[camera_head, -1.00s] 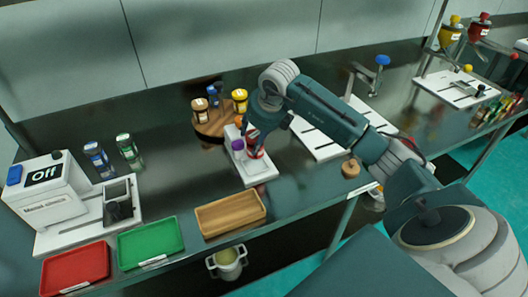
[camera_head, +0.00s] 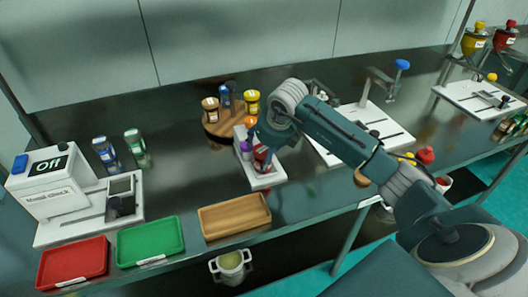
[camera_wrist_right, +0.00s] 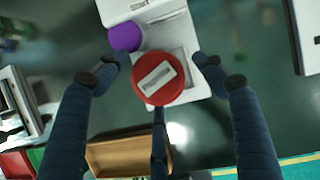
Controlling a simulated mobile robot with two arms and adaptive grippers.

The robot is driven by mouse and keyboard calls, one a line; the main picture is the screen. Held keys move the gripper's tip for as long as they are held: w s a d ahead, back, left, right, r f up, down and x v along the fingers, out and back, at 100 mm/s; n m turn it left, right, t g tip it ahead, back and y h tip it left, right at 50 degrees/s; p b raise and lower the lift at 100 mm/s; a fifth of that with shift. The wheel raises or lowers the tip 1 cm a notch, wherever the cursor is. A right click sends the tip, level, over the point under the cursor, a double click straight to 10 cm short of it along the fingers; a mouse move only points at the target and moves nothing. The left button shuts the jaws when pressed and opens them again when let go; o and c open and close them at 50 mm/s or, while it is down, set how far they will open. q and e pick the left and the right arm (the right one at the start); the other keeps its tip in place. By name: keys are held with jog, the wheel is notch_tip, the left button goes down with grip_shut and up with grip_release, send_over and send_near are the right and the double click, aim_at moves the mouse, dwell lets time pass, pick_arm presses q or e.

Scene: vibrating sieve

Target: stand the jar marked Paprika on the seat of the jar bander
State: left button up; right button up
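A jar with a red lid (camera_head: 262,158) is at the white jar bander (camera_head: 266,183), beside its purple knob (camera_head: 245,147). Its name cannot be read. In the right wrist view, the round red lid (camera_wrist_right: 166,92) with a pale label shows from above, over the white base (camera_wrist_right: 196,88). Whether the jar rests on the seat is hidden. My right gripper (camera_wrist_right: 158,78) is above the bander, its fingers spread around the lid with visible gaps at both sides. The purple knob (camera_wrist_right: 125,37) is near the left finger. My left gripper is not in view.
A round wooden stand (camera_head: 213,129) with several jars is behind the bander. A wooden tray (camera_head: 235,217), a green tray (camera_head: 150,241) and a red tray (camera_head: 73,263) line the front edge. A machine marked Off (camera_head: 50,185) stands left. Another white plate (camera_head: 400,135) is to the right.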

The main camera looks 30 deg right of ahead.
jog(key=shift+r+p, duration=0.4)
jog(key=shift+r, duration=0.1)
jog(key=p+v, duration=0.6)
jog(key=v, duration=0.5)
jog(key=shift+s+r, duration=0.2)
dwell(1.3)
